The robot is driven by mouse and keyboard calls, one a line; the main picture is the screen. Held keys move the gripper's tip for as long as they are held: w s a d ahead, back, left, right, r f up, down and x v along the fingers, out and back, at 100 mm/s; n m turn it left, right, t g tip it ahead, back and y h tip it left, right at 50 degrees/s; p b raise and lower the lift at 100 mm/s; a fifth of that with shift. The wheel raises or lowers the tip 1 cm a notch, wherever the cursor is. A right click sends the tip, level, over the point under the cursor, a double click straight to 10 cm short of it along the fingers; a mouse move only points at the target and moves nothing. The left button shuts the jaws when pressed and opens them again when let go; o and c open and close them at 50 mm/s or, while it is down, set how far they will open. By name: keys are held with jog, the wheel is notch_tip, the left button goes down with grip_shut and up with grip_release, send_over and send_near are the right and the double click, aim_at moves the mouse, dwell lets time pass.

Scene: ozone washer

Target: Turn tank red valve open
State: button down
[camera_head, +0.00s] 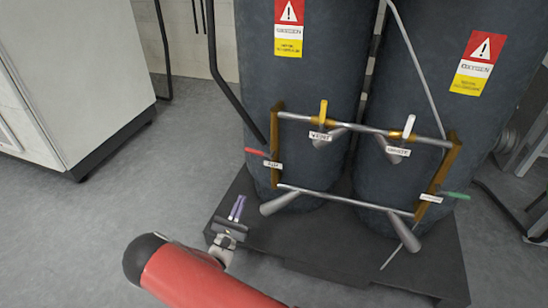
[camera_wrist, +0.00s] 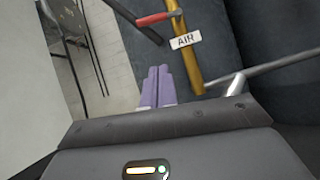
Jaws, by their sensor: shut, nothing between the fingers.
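The red valve handle (camera_head: 257,152) sticks out to the left from the left post of the brass and steel pipe frame, above a white tag. In the wrist view the red handle (camera_wrist: 156,18) lies near the top, attached to the brass pipe (camera_wrist: 188,62) with a tag reading "AIR". My gripper (camera_head: 237,207) has purple fingertips and is shut and empty. In the head view it shows below and left of the red handle, apart from it. In the wrist view its fingers (camera_wrist: 156,86) point up toward the handle, with a gap between.
Two dark tanks (camera_head: 300,80) stand behind the pipe frame on a dark base plate (camera_head: 300,240). A white cabinet (camera_head: 75,75) stands at left. The grey floor between is clear.

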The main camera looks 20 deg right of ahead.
jog(key=p, duration=0.2)
send_near(251, 149)
jog(key=w+d, duration=0.4)
jog(key=shift+d+r+n+t, duration=0.3)
jog(key=shift+d+r+t, duration=0.1)
jog(key=shift+r, duration=0.05)
